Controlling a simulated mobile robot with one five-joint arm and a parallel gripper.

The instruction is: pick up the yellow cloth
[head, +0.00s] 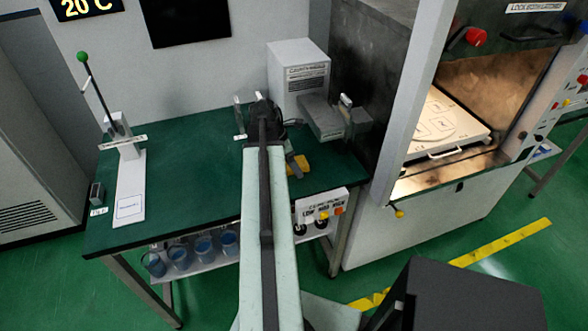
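The yellow cloth (299,164) is a small crumpled patch on the green-topped bench (200,150), just right of my arm. A small grey piece partly covers its left side. My arm reaches forward over the bench, and its end, my gripper (264,112), is a dark shape beyond and left of the cloth, apart from it in the picture.
A grey labelled instrument (298,78) stands behind the cloth, with a grey block (324,118) before it. A green-knobbed lever stand (128,170) is at left. An open lit chamber with a white tray (440,120) is at right. Blue beakers (180,257) sit below.

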